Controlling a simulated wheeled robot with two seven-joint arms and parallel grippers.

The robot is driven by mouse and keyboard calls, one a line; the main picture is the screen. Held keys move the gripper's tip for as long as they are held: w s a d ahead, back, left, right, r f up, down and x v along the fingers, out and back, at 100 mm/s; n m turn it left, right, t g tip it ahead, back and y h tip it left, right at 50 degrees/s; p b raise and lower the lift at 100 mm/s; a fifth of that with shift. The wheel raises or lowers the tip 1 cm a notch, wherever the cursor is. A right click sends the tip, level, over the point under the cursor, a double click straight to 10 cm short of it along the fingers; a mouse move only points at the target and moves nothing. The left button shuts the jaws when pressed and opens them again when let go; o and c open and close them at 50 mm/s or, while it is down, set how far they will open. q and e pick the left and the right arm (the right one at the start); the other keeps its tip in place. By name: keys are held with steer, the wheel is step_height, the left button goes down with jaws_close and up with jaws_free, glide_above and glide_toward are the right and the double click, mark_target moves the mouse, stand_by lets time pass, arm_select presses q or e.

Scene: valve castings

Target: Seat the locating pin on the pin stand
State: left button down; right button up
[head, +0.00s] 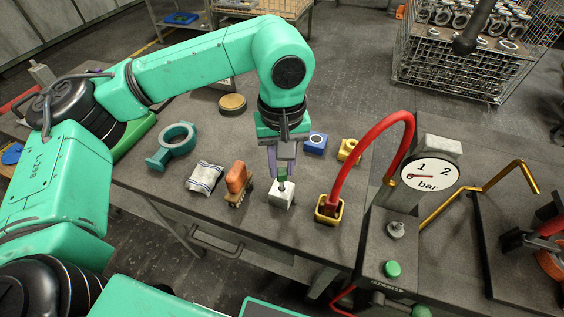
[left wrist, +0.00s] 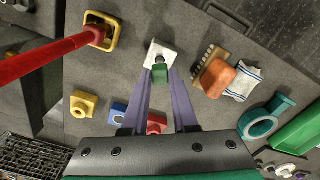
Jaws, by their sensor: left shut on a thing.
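The locating pin (head: 282,174) has a green head and a grey shank. It stands about upright between the purple fingers of my left gripper (head: 281,170), which is shut on its head. In the left wrist view, the pin (left wrist: 160,73) is between the fingertips (left wrist: 161,71). The pin stand (head: 281,197) is a small white block right below the pin. It also shows in the left wrist view (left wrist: 152,50). The shank's lower end is over or in the stand's top; I cannot tell how deep. My right gripper is out of view.
Left of the stand are an orange-handled brush (head: 237,181), a striped cloth (head: 205,176) and a teal ring casting (head: 177,141). A yellow square socket with a red hose (head: 329,208) is close on the right. Blue (head: 315,142) and yellow (head: 349,149) blocks stand behind.

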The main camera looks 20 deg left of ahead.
mark_target(282, 172)
arm_select(q)
steer(key=shift+f, duration=0.15)
stand_by(0.3)
steer(key=shift+f+b, duration=1.8)
steer(key=c, duration=0.6)
jaws_free()
steer(key=shift+r, duration=0.1)
step_height(282, 172, up, 14)
steer(key=p, duration=0.2)
steer(key=shift+r, duration=0.25)
